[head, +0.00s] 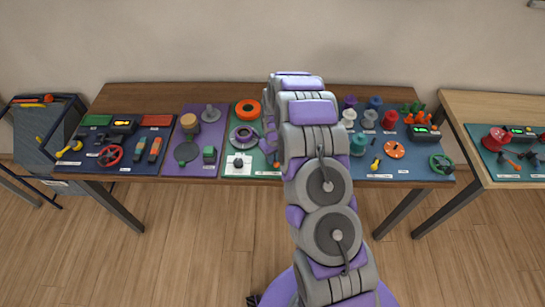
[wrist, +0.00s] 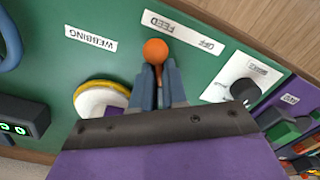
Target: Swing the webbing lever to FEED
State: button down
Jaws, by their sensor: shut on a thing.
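The webbing lever shows in the wrist view as an orange ball knob (wrist: 155,50) on a stem. My gripper (wrist: 160,72) is shut on the lever just below the knob, with one grey-blue finger on each side. The lever's base is hidden behind my fingers and palm. The FEED label (wrist: 158,24) lies just beyond the knob, and the OFF label (wrist: 209,43) is farther right on the same white strip. The WEBBING label (wrist: 91,38) is to the left.
A white dial with a black knob (wrist: 245,92) stands right of my fingers. A pale yellow-edged disc (wrist: 98,96) is close on the left, and a dark display box (wrist: 22,122) lies farther left. A purple board (head: 190,165) and a blue board (head: 400,165) flank the arm.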

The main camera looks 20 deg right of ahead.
jog(key=c, duration=1.2)
grip_release()
jog(key=shift+s+f, duration=0.1)
jog(key=shift+s, duration=0.25)
jog(key=shift+o, duration=0.4)
jog(key=shift+w+d, duration=0.1)
jog(key=shift+w, duration=0.05)
notch_tip(320, 180, up, 17)
jog(key=p, duration=0.1)
jog(key=shift+w+d+p, duration=0.2)
jog(key=shift+d+p, duration=0.05)
jog(key=shift+p, duration=0.1)
jog(key=shift+r, duration=0.2)
